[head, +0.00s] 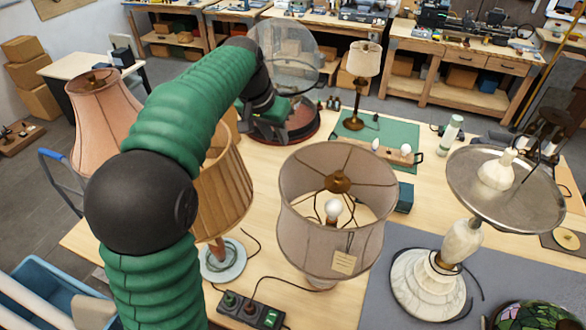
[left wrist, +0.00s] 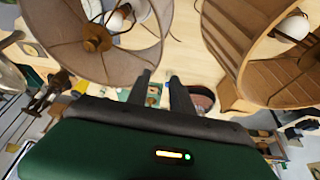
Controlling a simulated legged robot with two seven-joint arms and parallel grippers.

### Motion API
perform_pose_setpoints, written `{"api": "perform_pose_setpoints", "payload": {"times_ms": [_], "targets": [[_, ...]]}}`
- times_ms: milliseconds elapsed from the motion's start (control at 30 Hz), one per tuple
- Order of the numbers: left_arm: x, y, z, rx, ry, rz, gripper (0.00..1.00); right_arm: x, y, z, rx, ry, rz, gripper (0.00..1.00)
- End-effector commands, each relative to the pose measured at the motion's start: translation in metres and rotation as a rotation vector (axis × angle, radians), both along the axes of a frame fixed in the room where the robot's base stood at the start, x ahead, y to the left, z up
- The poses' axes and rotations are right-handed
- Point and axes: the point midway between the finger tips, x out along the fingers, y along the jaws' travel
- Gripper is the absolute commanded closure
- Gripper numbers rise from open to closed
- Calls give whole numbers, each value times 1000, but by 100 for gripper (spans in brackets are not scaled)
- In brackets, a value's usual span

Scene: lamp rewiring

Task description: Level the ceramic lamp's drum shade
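The drum shade (head: 335,250) is greyish beige with a hanging tag (head: 344,262) and stands in the middle of the table in the head view. Its top rim looks slightly tilted, but I cannot tell for sure. A lit-looking white bulb (head: 333,208) and brass hub (head: 338,182) show inside. The shade hides most of its lamp's base. In the left wrist view the same shade (left wrist: 55,25) appears at upper left. My left gripper (head: 287,130) is beyond and left of the shade, apart from it. Its fingers (left wrist: 162,78) are spread with nothing between. My right gripper is out of view.
A pleated tan shade (head: 225,190) stands close left of the drum shade, and a pink shade (head: 100,110) farther left. A marble lamp with a metal dish (head: 510,190) stands at right. A power strip (head: 250,310) lies in front. A green mat (head: 385,133) lies behind.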

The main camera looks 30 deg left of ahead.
Motion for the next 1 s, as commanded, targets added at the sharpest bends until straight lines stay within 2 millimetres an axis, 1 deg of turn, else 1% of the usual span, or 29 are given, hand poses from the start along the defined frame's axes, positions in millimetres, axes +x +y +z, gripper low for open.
{"api": "perform_pose_setpoints", "payload": {"times_ms": [133,267,467,500,567,600,700,833,1000], "targets": [[-1,0,4,1,-2,0,73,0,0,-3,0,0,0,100],[-9,0,22,3,-7,0,73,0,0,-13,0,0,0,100],[-32,-1,77,4,-7,1,73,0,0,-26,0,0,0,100],[-36,-1,89,4,-6,1,73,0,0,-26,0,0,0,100],[-43,-2,105,2,-5,1,73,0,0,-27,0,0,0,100],[-46,-2,116,2,-4,1,73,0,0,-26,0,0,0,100],[-54,-2,137,1,-1,1,73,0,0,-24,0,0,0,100],[-60,-3,151,0,0,1,73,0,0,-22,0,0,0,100],[-63,-3,154,-2,2,0,73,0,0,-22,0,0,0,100]]}}
